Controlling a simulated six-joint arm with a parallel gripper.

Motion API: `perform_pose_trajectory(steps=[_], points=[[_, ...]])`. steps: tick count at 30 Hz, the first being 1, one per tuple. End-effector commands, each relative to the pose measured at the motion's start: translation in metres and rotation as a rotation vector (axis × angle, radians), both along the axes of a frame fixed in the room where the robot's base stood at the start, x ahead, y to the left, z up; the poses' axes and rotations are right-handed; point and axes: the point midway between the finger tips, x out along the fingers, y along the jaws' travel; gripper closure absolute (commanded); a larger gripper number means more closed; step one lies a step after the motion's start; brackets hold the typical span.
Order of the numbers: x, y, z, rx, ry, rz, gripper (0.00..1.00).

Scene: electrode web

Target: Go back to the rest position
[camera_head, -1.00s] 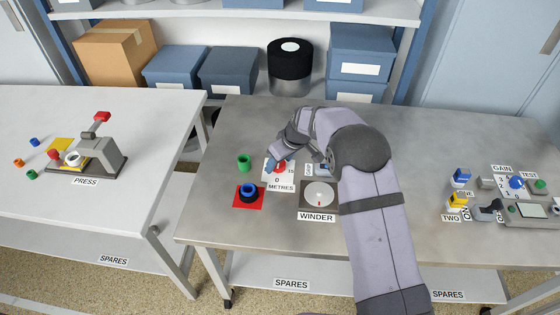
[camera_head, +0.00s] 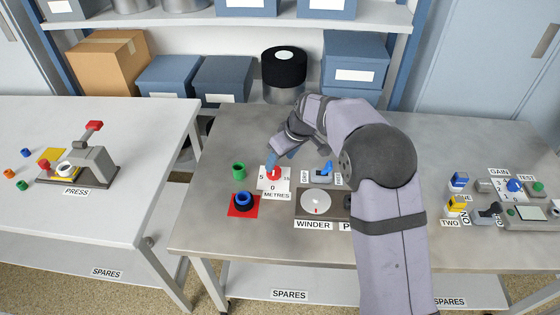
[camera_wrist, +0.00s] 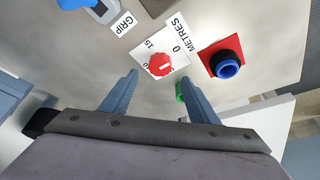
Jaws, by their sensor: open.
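My gripper (camera_wrist: 158,92) is open and empty in the wrist view, its two fingers apart with bare table between their tips. The red METRES knob (camera_wrist: 160,64) stands on its white dial card just beyond the fingertips, apart from them. In the head view my gripper (camera_head: 280,156) is above and just behind the red knob (camera_head: 273,173), at the end of my arm reaching over the table. The knob's pointer direction is too small to tell in the head view.
A green part (camera_head: 239,170) and a blue ring on a red pad (camera_head: 237,211) are left of the dial. The WINDER (camera_head: 299,212) and a blue GRIP lever (camera_head: 325,168) are to its right. The press (camera_head: 97,162) stands on the left table. The table behind my gripper is clear.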

Motion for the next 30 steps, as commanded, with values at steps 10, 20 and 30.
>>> perform_pose_trajectory(steps=[10, 20, 30], points=[[0.0, 0.0, 0.0, 0.0, 0.0, 0.0, 0.45], [-0.04, -0.045, 0.013, -0.024, 0.069, -0.132, 0.45], [-0.178, -0.143, 0.026, -0.091, 0.235, -0.484, 0.45]])
